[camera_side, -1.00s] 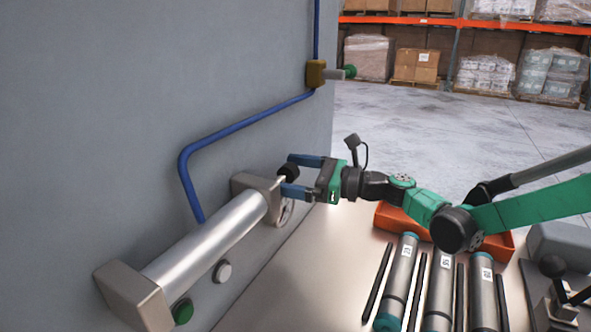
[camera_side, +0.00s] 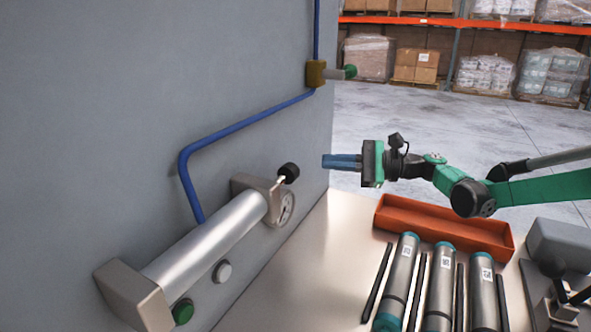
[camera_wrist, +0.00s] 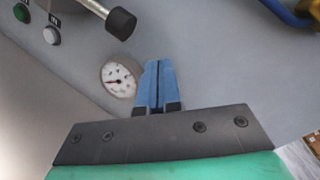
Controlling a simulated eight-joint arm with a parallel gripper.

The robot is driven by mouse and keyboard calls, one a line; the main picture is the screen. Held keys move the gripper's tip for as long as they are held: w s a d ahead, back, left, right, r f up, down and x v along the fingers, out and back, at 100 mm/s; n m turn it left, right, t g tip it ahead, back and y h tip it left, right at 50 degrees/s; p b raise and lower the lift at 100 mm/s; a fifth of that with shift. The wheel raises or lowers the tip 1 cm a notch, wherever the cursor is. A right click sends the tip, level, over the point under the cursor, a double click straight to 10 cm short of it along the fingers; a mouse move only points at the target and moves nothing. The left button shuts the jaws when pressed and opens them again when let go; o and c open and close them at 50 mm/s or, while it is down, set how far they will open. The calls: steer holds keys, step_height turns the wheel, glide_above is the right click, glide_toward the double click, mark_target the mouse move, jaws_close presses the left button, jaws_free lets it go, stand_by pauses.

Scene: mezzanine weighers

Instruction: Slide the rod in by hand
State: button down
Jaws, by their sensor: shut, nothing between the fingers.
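A silver cylinder (camera_side: 205,243) with square end blocks is fixed along the grey wall. A short bright rod (camera_side: 281,180) sticks out of its far end block (camera_side: 256,189) and ends in a black knob (camera_side: 289,171). In the wrist view the rod (camera_wrist: 95,6) and black knob (camera_wrist: 121,23) show at the top left. My gripper (camera_side: 325,161) is to the right of the knob, apart from it, with its blue fingers together and empty. In the wrist view my gripper (camera_wrist: 157,64) points toward the wall beside the gauge.
A round gauge (camera_side: 287,208) sits below the rod; white (camera_side: 222,271) and green (camera_side: 182,311) buttons are on the wall. A blue pipe (camera_side: 235,130) runs to a brass valve (camera_side: 316,74). An orange tray (camera_side: 440,229) and several spare cylinders (camera_side: 400,270) occupy the bench's right.

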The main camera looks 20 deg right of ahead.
mark_target(294, 178)
steer(key=w+d+n+g+y, duration=0.1)
steer(key=d+n+g, duration=0.3)
steer(key=d+n, duration=0.65)
steer(key=a+n, duration=0.2)
steer(key=a, duration=1.2)
steer(key=shift+s+a, duration=0.15)
steer(key=shift+s, duration=0.2)
steer(key=shift+n, duration=0.25)
steer(key=shift+s+a, duration=1.8)
